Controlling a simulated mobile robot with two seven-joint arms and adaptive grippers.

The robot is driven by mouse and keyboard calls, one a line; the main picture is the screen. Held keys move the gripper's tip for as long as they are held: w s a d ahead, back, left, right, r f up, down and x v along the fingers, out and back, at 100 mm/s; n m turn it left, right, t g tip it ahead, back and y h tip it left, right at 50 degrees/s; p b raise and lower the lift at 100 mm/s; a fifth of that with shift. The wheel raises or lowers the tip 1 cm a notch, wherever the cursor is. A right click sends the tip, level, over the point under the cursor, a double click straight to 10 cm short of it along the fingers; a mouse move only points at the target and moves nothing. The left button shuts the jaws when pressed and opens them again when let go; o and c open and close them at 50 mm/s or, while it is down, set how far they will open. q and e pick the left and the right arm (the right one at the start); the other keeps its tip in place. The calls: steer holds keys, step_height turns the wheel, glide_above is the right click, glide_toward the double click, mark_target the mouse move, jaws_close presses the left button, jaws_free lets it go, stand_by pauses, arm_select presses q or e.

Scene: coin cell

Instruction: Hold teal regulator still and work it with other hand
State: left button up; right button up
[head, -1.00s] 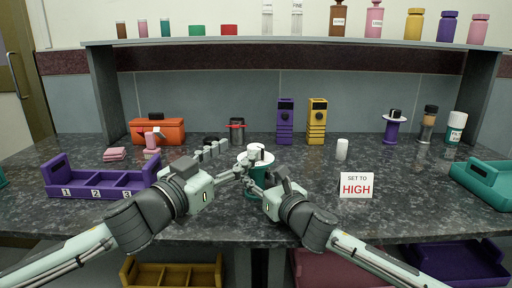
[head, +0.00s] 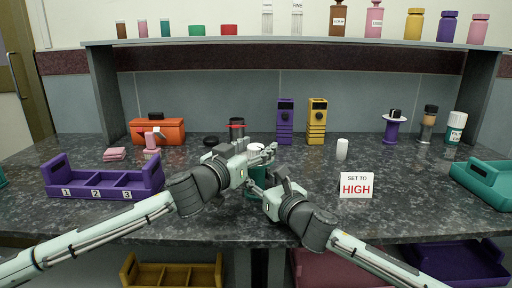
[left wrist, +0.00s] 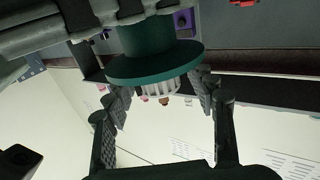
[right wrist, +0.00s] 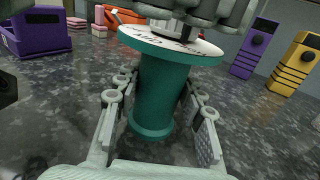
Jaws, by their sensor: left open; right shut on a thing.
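The teal regulator (head: 257,178) stands upright on the dark stone counter, partly hidden by my grippers in the head view. In the right wrist view its teal body (right wrist: 158,95) carries a wide white, lettered dial plate (right wrist: 172,42). My right gripper (right wrist: 157,100) is shut on the body, one finger on each side. My left gripper (head: 266,153) is at the regulator's top, its fingers open. The left wrist view shows a white ribbed knob (left wrist: 160,88) between these fingers, with gaps at the sides. The dial reading is not legible.
A purple three-compartment tray (head: 140,186) is at left, a teal tray (head: 482,180) at right. An orange box (head: 172,131) and purple and yellow devices (head: 317,122) stand behind. The counter front is clear.

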arm_select(q)
steer(key=c, duration=1.2)
